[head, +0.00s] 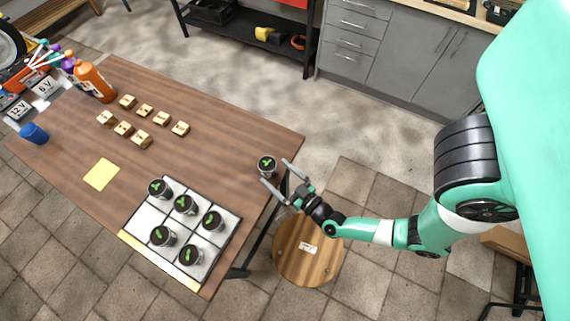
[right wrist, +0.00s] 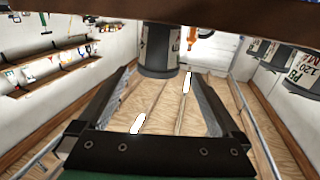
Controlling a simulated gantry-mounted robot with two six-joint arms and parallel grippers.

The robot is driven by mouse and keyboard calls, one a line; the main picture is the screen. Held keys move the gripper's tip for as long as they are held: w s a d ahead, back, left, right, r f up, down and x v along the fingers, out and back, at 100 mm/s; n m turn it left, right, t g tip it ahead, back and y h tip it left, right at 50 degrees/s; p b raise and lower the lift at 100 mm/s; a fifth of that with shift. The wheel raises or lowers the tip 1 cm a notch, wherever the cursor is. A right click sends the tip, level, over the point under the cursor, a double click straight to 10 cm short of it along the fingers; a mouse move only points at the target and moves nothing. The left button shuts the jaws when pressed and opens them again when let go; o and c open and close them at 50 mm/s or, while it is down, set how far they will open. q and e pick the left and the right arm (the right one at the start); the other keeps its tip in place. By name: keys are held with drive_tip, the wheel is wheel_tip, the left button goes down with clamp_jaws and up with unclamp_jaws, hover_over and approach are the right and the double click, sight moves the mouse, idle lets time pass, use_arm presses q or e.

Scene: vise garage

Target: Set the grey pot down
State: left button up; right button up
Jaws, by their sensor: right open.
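A grey pot (head: 266,167) with a green sprout stands upright near the right edge of the wooden table (head: 225,150). My right gripper (head: 276,172) is open beside it, with its fingertips reaching toward the pot from the lower right. In the right wrist view, the pot (right wrist: 160,50) shows between and just beyond the tips of the spread fingers (right wrist: 163,75). I cannot tell whether either finger touches it. My left gripper is not in view.
A pale tray (head: 150,215) with several similar potted sprouts sits at the table's front. Several small wooden blocks (head: 145,111), a yellow note (head: 101,175), a blue cup (head: 34,133) and an orange bottle (head: 95,82) lie to the left. A round stool (head: 308,262) stands below.

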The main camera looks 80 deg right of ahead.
drive_tip(key=v, duration=0.3)
drive_tip(key=shift+a, duration=0.2)
drive_tip(key=shift+s, duration=0.35)
drive_tip(key=shift+w+a, duration=0.1)
drive_tip(key=w+a+r+t+y, duration=0.3)
drive_tip(key=w+a+r, duration=0.2)
drive_tip(key=w+r, duration=0.45)
drive_tip(key=w+a+r+n+t+y, duration=0.25)
drive_tip(key=w+r, duration=0.25)
drive_tip(key=r, duration=0.3)
drive_tip(key=w+a+r+n+t+y, duration=0.1)
drive_tip(key=w+a+r+t+y, duration=0.1)
drive_tip(key=w+a+r, duration=0.45)
drive_tip(key=w+a+r+n+t+y, duration=0.1)
drive_tip(key=w+r+t+y, duration=0.15)
drive_tip(key=r, duration=0.65)
wheel_tip(320, 180, up, 26)
drive_tip(key=s+a+n+t+y, duration=0.1)
drive_tip(key=s+a+n+y, duration=0.15)
drive_tip(key=n+y, duration=0.35)
drive_tip(key=s+d+r+m+t+h, duration=0.1)
drive_tip(key=s+d+r+m+h, duration=0.2)
drive_tip(key=r, duration=0.5)
drive_tip(key=shift+s+d+t+h, duration=0.3)
drive_tip(key=shift+s+h, duration=0.3)
drive_tip(key=shift+s, duration=0.5)
